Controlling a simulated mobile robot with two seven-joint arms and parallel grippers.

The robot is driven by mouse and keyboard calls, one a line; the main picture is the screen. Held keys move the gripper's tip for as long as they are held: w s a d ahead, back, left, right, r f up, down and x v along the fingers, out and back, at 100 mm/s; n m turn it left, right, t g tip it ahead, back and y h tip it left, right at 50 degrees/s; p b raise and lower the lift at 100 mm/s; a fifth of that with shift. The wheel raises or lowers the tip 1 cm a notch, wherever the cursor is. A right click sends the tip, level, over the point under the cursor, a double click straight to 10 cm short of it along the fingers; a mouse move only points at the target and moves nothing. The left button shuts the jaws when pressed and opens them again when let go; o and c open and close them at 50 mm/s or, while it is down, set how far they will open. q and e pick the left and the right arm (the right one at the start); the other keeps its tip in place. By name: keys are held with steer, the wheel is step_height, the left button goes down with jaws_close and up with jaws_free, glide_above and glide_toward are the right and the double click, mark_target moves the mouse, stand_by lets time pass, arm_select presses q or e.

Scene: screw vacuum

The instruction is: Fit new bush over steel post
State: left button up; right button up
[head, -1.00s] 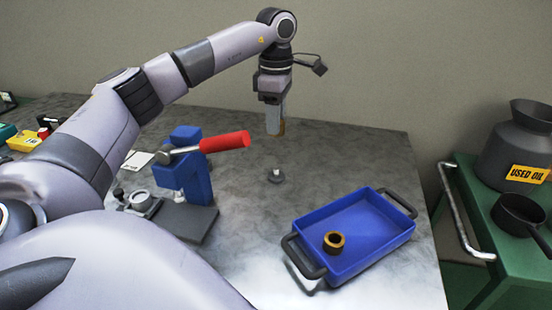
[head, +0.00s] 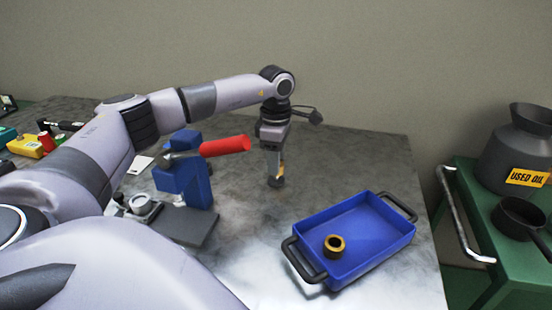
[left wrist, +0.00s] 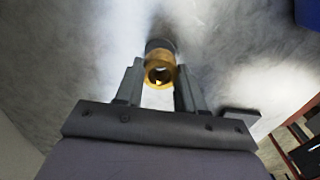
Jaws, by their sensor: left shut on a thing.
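My left gripper (head: 274,166) is shut on a brass-coloured bush (head: 282,168), straight above the dark round base of the steel post (head: 277,183). In the left wrist view, the bush (left wrist: 160,63) sits between the two fingertips (left wrist: 159,80) with its open bore facing the camera. The dark post base (left wrist: 160,44) shows just behind it. The post's shaft is hidden by the bush and fingers, so I cannot tell whether the bush is around it. A second bush (head: 334,245), brass with a dark bore, lies in the blue tray (head: 378,250). My right gripper is not in view.
The tray is to the right, near the table's front. A green cart (head: 480,270) holds a used oil can (head: 520,150) and a pan. The grey table around the post is clear.

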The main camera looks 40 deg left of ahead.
arm_select(q)
steer(key=shift+f, duration=0.55)
steer(key=o, duration=1.2)
step_height(320, 180, up, 13)
steer(key=shift+r, duration=0.1)
